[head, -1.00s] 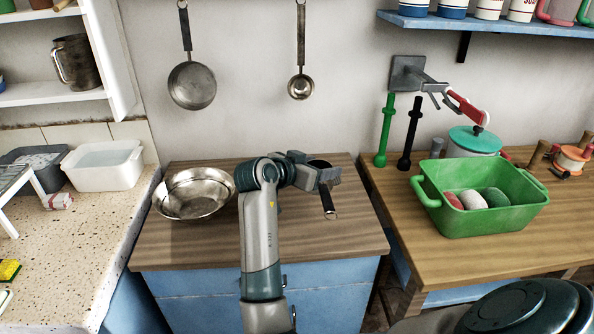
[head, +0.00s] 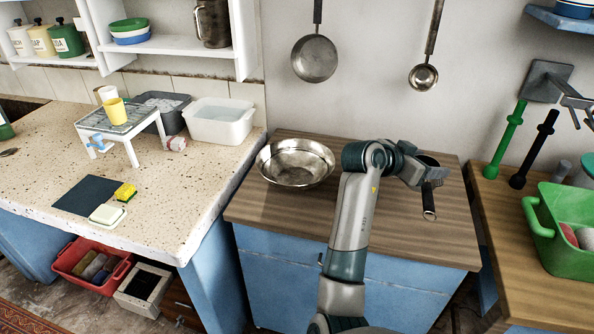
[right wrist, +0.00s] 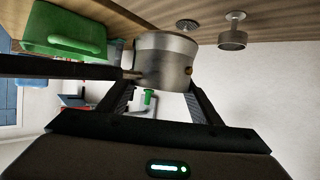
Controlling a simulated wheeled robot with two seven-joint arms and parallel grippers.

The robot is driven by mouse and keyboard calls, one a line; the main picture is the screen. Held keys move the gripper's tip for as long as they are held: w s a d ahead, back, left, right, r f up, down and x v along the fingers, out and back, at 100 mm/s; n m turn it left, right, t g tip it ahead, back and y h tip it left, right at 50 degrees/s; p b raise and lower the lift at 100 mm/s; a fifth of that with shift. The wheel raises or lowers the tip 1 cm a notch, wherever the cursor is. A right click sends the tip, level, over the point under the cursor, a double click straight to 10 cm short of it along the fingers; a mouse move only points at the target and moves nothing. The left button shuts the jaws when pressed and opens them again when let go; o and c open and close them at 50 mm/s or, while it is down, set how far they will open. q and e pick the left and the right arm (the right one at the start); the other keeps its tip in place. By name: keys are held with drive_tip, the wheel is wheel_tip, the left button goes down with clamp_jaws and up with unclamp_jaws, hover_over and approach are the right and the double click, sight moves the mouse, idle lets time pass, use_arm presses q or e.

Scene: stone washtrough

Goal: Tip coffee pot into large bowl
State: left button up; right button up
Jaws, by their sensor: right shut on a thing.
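The large bowl (head: 290,178) is a shiny metal bowl standing upright at the back left of the wooden counter top. My right gripper (head: 426,174) is to the right of the bowl, apart from it, over the right part of the counter. It is shut on the coffee pot, a small metal pot with a dark handle (head: 429,203), largely hidden by the gripper in the head view. The right wrist view shows the pot body (right wrist: 165,62) between the two fingers, the handle pointing left. The pot looks roughly upright. My left gripper is not in view.
A ladle (head: 424,78) and a pan (head: 315,58) hang on the wall behind. A green tub (head: 562,235) stands on the right table. A white basin (head: 222,122) and small stand (head: 122,122) are on the left stone counter. The wood (head: 310,215) before the bowl is clear.

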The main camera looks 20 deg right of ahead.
drive_tip(key=shift+w+a+r+n+t, duration=0.2)
drive_tip(key=shift+w+a+n+t, duration=0.1)
drive_tip(key=shift+a+t, duration=0.1)
drive_tip(key=a+r+n+t+y, duration=0.3)
drive_tip(key=a+n+y, duration=0.1)
drive_tip(key=a, duration=0.5)
drive_tip(key=a+r+n+t+y, duration=0.3)
drive_tip(key=a+n, duration=0.3)
drive_tip(key=a, duration=0.3)
drive_tip(key=w+a+r+n+t+y, duration=0.1)
drive_tip(key=a+r+n+t+y, duration=0.2)
drive_tip(key=a+y, duration=0.3)
drive_tip(key=a+n, duration=0.1)
drive_tip(key=a, duration=0.3)
drive_tip(key=shift+r+n+t, duration=0.2)
drive_tip(key=shift+n+t, duration=0.2)
drive_tip(key=shift+w, duration=0.1)
